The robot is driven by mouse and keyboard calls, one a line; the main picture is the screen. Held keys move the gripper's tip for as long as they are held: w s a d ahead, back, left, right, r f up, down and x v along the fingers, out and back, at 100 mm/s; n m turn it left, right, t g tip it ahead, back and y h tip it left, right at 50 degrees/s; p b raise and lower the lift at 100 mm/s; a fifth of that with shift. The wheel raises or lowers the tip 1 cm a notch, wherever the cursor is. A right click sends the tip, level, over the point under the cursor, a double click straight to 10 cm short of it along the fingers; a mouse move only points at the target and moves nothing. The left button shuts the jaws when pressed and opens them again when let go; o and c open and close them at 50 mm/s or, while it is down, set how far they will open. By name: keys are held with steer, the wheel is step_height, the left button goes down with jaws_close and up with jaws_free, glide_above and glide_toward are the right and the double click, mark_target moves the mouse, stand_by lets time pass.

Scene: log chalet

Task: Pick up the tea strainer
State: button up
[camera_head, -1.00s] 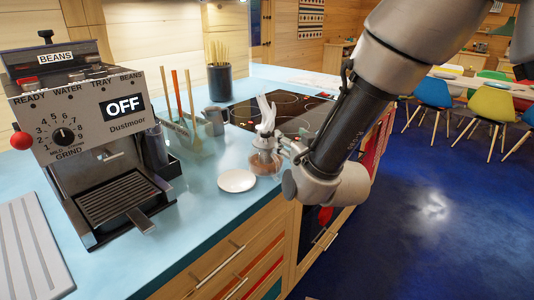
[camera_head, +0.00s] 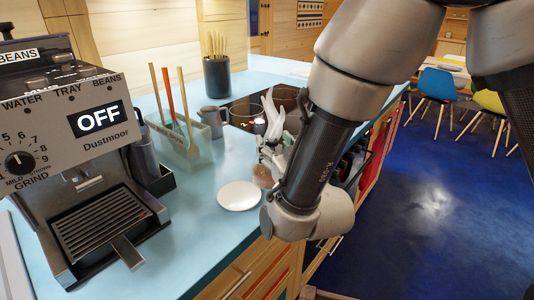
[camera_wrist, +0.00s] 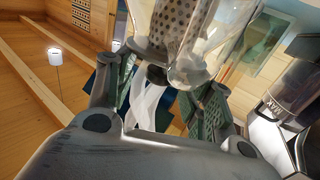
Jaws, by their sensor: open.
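In the wrist view a perforated grey metal cylinder, which looks like the tea strainer (camera_wrist: 172,18), shows at the top with clear glass (camera_wrist: 195,55) around and beside it. I cannot tell whether it sits inside the glass. My gripper (camera_wrist: 158,78) is open, its two dark ridged fingers spread below and to either side of the glass. Nothing is clearly held. In the head view my gripper (camera_head: 270,150) is at the counter near the cooktop, partly hidden by my arm. A small brownish glass vessel (camera_head: 263,176) shows just below it. The strainer cannot be made out there.
A white saucer (camera_head: 239,196) lies on the blue counter, left of the gripper. A caddy with sticks (camera_head: 178,143), a grey mug (camera_head: 212,121), a dark utensil holder (camera_head: 217,77) and a coffee machine (camera_head: 95,160) stand further left.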

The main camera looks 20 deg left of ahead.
steer(key=shift+w+a, duration=0.2)
steer(key=shift+w, duration=0.1)
jaws_close()
steer(key=shift+r, duration=0.15)
